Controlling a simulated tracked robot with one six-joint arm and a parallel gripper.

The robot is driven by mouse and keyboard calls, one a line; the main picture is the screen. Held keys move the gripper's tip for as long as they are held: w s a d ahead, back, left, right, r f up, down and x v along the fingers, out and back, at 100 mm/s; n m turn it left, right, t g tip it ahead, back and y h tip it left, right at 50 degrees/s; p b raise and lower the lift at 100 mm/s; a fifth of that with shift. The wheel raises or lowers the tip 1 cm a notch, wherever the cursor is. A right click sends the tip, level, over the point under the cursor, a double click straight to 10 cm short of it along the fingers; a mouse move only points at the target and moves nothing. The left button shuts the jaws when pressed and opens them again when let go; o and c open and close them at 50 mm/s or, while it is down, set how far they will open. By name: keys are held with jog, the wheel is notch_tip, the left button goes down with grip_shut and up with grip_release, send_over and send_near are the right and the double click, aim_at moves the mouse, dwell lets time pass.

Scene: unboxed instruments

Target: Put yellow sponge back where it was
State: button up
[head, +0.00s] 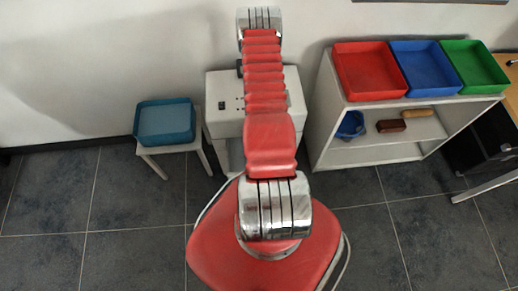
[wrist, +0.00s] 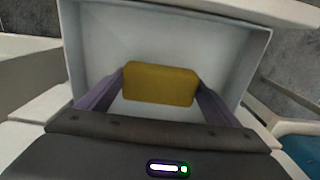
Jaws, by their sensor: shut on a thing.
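In the wrist view the yellow sponge (wrist: 160,83) sits between the two purple fingers of my gripper (wrist: 160,88), which are shut on its left and right ends. Below the sponge is a pale, open, box-like container (wrist: 88,45) with raised walls; the sponge appears over its inside. I cannot tell how high it is held, or whether it touches the bottom. In the head view my own red arm hides the gripper and the sponge.
In the head view a teal tray (head: 165,137) stands on a small white stool at left. A white cabinet (head: 225,100) is behind my arm. At right, a white shelf (head: 372,155) carries red (head: 402,92), blue (head: 460,86) and green (head: 500,84) trays, with small items below.

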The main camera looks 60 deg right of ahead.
jog(key=shift+f, duration=1.25)
jog(key=o, duration=0.9)
jog(key=shift+f, duration=0.1)
jog(key=shift+r, duration=6.1)
jog(key=shift+a, duration=0.1)
